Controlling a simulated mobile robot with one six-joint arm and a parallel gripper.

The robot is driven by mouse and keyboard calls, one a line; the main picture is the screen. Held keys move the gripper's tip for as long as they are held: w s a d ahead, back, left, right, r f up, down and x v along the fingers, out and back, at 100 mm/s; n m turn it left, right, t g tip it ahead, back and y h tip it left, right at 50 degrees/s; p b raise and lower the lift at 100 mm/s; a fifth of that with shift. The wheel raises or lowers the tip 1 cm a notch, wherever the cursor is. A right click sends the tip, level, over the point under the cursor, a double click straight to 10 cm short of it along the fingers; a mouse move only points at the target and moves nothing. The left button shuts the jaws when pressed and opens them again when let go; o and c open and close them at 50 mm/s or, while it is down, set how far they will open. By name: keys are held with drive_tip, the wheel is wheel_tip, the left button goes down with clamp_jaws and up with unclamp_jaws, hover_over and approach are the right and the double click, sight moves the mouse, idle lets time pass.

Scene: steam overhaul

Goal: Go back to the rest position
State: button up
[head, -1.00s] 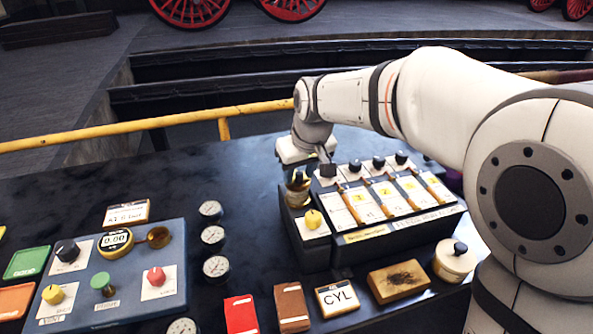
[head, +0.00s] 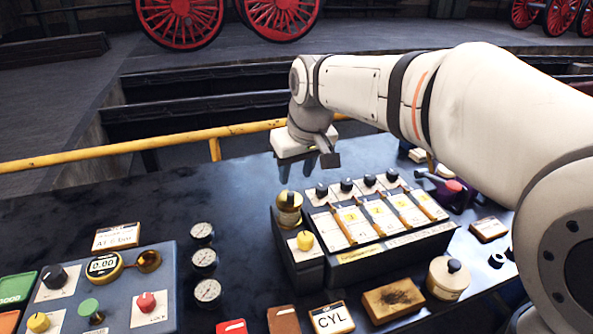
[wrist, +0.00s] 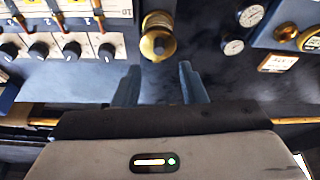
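My gripper (head: 297,170) hangs at the end of my bent arm, above the far edge of the dark bench (head: 130,205). It is raised clear behind a black panel box (head: 365,259) with several knobs and levers. In the wrist view the two dark fingers (wrist: 160,85) stand apart with nothing between them. A brass cup-like fitting (wrist: 158,40) lies beyond the fingertips and apart from them. The same brass fitting (head: 289,203) sits on the panel box's left end in the head view.
A blue-grey control box (head: 115,300) stands at the left, beside several round gauges (head: 204,261). Small blocks, a CYL plate (head: 331,319) and a lidded pot (head: 448,279) line the front. A yellow rail (head: 120,148) runs behind the bench.

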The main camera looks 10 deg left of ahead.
drive_tip(key=s+d+f+m+h, duration=0.1)
drive_tip(key=s+d+f+m, duration=0.15)
drive_tip(key=d, duration=0.65)
drive_tip(key=s+d+f+m, duration=0.1)
drive_tip(key=s+d+m, duration=0.15)
drive_tip(key=d, duration=0.65)
drive_tip(key=s+d+f+m, duration=0.1)
drive_tip(key=s+d+f, duration=0.2)
drive_tip(key=s+d, duration=0.2)
drive_tip(key=s+d+f+m+h, duration=0.1)
drive_tip(key=s+d+f+m, duration=0.1)
drive_tip(key=s, duration=0.4)
drive_tip(key=d+f+p, duration=0.1)
drive_tip(key=d, duration=0.1)
drive_tip(key=shift+s+d+f, duration=0.3)
drive_tip(key=shift+d+f, duration=0.05)
drive_tip(key=shift+f, duration=0.05)
